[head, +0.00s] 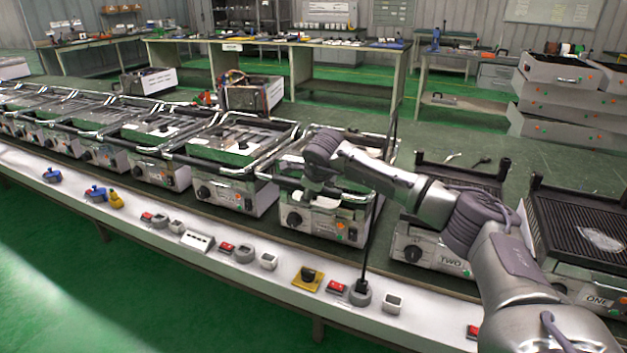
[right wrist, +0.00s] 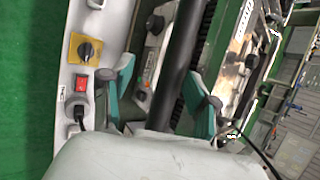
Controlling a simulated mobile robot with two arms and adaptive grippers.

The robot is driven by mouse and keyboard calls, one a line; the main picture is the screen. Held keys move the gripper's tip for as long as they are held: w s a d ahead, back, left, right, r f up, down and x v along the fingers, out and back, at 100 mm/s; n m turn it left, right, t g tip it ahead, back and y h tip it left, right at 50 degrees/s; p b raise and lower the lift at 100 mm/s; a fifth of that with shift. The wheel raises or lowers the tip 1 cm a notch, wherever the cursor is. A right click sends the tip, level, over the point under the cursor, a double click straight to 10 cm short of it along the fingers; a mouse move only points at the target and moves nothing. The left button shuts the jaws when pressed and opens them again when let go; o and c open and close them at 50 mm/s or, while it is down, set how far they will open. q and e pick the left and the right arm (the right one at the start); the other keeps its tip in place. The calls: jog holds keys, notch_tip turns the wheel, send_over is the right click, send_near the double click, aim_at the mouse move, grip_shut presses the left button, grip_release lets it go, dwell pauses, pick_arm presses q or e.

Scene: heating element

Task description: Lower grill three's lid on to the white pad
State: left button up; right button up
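Grill three (head: 325,222), a steel box with a knob and a "THREE" label, stands in the row on the bench. Its lid, with a dark bar handle (right wrist: 183,50), is largely covered by my right arm in the head view. A white piece (head: 322,199), perhaps the white pad, shows just under my right gripper (head: 318,180). In the right wrist view the teal-padded fingers of that gripper (right wrist: 163,98) are spread on either side of the bar, with a gap on the left side. Whether the lid touches the pad is hidden. My left gripper is not in view.
Grill two (head: 430,247) and grill one (head: 590,288) stand to the right with ridged plates showing. More lidded grills (head: 235,190) run left. Switches and sockets, including a yellow-plated switch (head: 308,278), line the white front ledge (head: 215,262). A black cable rises near grill three.

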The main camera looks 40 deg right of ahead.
jog(key=v, duration=0.8)
jog(key=shift+s+a+r, duration=0.15)
jog(key=shift+s+r, duration=0.05)
